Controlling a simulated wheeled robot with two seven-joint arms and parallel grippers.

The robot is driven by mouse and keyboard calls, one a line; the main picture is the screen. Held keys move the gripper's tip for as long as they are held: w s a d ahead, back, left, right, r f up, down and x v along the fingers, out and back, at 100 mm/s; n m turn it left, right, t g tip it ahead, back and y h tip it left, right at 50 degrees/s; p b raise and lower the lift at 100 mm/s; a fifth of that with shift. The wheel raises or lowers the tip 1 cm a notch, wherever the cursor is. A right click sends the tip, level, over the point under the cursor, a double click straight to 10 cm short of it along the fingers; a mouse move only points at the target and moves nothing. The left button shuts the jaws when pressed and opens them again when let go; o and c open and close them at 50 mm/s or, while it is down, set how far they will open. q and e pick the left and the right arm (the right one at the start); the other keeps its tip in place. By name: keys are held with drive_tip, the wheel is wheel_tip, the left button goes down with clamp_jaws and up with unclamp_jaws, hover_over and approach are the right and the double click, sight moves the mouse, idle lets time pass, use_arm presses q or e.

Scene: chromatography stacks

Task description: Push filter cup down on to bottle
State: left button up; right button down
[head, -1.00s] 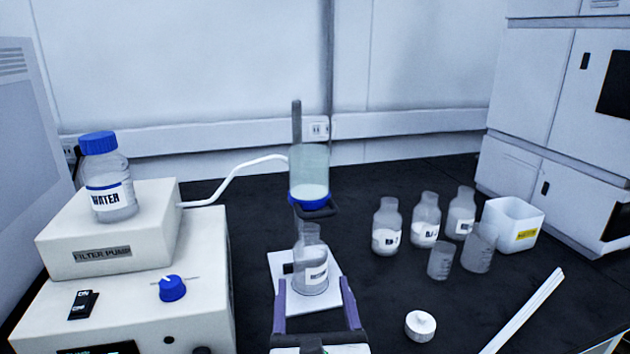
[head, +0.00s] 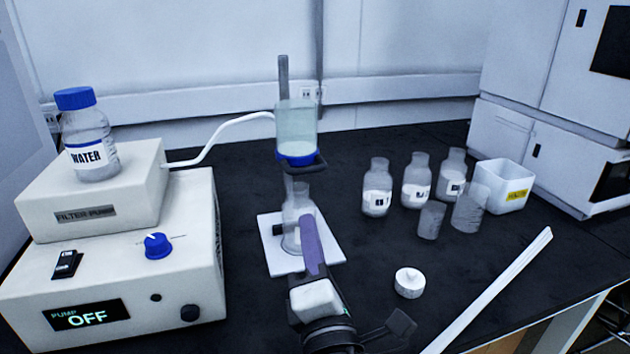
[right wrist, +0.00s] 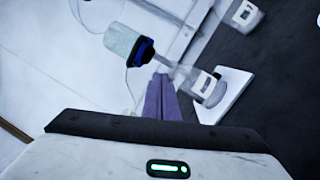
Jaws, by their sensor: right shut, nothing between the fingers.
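The filter cup (head: 296,122), clear with a blue base, sits in a dark holder on the stand's rod, above the bottle. The clear bottle (head: 292,232) stands upright on the white stand plate (head: 329,249), partly hidden behind my right gripper. A gap shows between the cup's base and the bottle's body; whether anything joins them is hard to tell. My right gripper (head: 309,225) has its purple fingers together, empty, in front of the bottle. In the right wrist view the fingers (right wrist: 161,84) are closed, just below the filter cup (right wrist: 128,42) and beside the bottle (right wrist: 210,89). My left gripper is out of view.
The filter pump (head: 110,250), reading OFF, stands at left with a water bottle (head: 88,140) on top. A white tube (head: 215,135) runs to the cup. Several bottles, two beakers (head: 431,220) and a white bin (head: 505,186) stand at right. A white cap (head: 409,283) lies on the bench.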

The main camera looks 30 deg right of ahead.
use_arm(q)
drive_tip(key=b, duration=0.2)
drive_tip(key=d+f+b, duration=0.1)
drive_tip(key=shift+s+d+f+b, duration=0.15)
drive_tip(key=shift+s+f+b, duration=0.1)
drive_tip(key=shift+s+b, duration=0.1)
use_arm(e)
drive_tip(key=s+r+m+t+y, duration=0.1)
drive_tip(key=s+r+m+t, duration=0.3)
drive_tip(key=m, duration=1.6)
wheel_tip(320, 180, up, 3)
drive_tip(key=shift+s+m, duration=0.3)
drive_tip(key=shift+s, duration=0.7)
